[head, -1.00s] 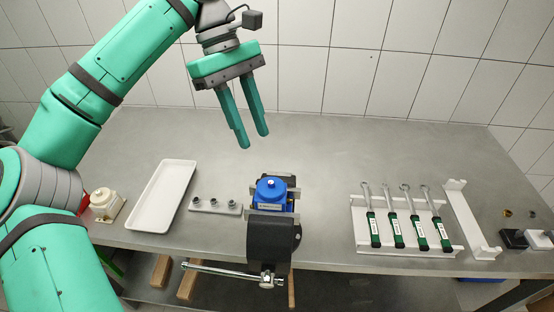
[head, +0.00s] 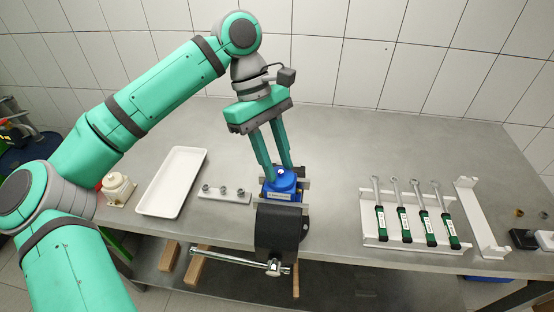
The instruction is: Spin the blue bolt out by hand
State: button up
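A blue pump (head: 281,185) is clamped in the dark vise (head: 279,228) at the front edge of the bench. A small pale spot shows on the pump's top, but I cannot make out a separate blue bolt at this size. My gripper (head: 277,166) points down just above or at the back of the pump's top. Its two green fingers stand apart, with a gap between them and nothing visible in it. I cannot tell whether the fingertips touch the pump.
A white tray (head: 172,182) lies on the left, beside a strip with several small sockets (head: 224,195). Several green-handled wrenches (head: 413,224) rest on a white rack at the right, near a white bracket (head: 481,218). The bench behind the pump is clear.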

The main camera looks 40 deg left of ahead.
grip_shut()
jog(key=shift+n, duration=0.3)
jog(key=n+t, duration=0.1)
jog(key=n, duration=0.2)
jog(key=shift+s+n+t, duration=0.15)
jog(key=shift+n+t, duration=0.15)
jog(key=n, duration=0.2)
jog(key=n+t, duration=0.1)
jog(key=n, duration=0.1)
jog(key=shift+s+d+n+t+y, duration=0.2)
jog(key=shift+n+t+y, duration=0.1)
jog(key=shift+y, duration=0.1)
jog(key=n+y, duration=0.1)
jog(key=n, duration=0.2)
jog(key=n+t+y, duration=0.1)
jog(key=n, duration=0.2)
jog(key=shift+s+d+t, duration=0.15)
jog(key=shift+d+t, duration=0.05)
jog(key=shift+t, duration=0.1)
jog(key=n, duration=0.2)
jog(key=n+y, duration=0.2)
jog(key=n, duration=0.1)
jog(key=shift+d+n, duration=0.25)
jog(key=shift+n, duration=0.05)
